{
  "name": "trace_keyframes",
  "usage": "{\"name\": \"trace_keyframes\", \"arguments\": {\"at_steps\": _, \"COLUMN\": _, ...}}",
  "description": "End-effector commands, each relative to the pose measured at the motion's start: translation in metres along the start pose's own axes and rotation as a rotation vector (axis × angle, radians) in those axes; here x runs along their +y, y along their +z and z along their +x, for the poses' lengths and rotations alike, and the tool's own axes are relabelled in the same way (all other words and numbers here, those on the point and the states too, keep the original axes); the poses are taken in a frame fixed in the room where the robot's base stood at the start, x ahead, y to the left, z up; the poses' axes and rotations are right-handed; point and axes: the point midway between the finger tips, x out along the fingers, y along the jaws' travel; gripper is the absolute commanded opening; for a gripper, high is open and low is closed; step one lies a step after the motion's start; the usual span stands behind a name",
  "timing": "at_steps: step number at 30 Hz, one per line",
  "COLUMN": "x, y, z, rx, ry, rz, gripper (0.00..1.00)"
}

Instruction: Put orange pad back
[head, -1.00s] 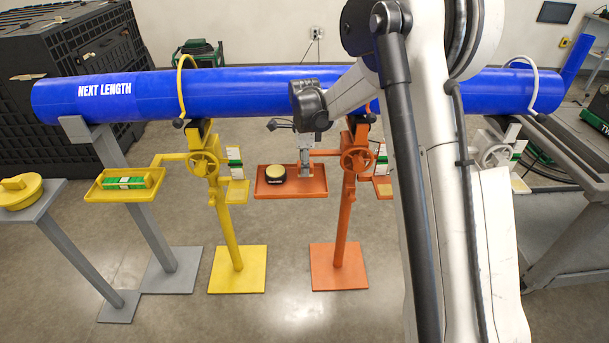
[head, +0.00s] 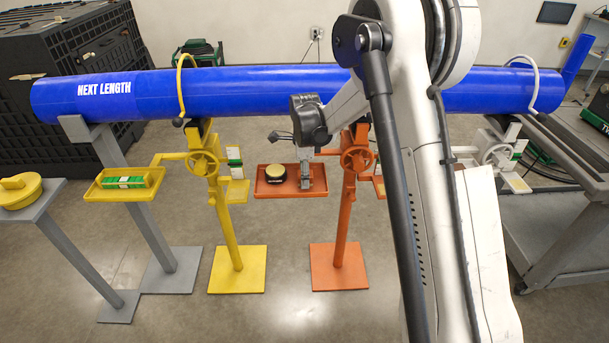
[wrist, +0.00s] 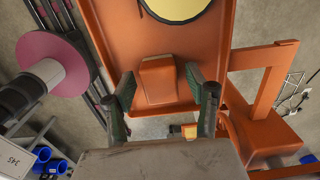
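An orange pad (wrist: 159,80), a small block, lies in the orange tray (wrist: 100,32), seen in the wrist view. My gripper (wrist: 160,84) is open, with one finger on each side of the pad. A narrow gap shows between the pad and each finger. In the head view my gripper (head: 305,183) points down into the right part of the orange tray (head: 262,193) and hides the pad. The tray is fixed to the orange stand (head: 345,225).
A round black item with a tan top (head: 275,174) sits in the tray's left part. The blue pipe (head: 240,90) runs behind and above. The yellow stand (head: 227,225) with its yellow tray (head: 102,194) stands left. A small orange side holder (head: 380,187) is right of the orange stand.

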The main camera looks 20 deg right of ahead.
Motion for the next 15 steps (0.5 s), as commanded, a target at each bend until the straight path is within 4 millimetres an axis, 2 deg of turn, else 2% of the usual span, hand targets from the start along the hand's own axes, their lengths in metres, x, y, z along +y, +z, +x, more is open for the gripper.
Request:
{"name": "trace_keyframes", "arguments": {"at_steps": 9, "x": 0.0, "y": 0.0, "z": -0.005, "rx": 0.0, "ry": 0.0, "rz": 0.0, "gripper": 0.51}}
{"name": "trace_keyframes", "arguments": {"at_steps": 15, "x": 0.0, "y": 0.0, "z": -0.037, "rx": 0.0, "ry": 0.0, "rz": 0.0, "gripper": 0.51}}
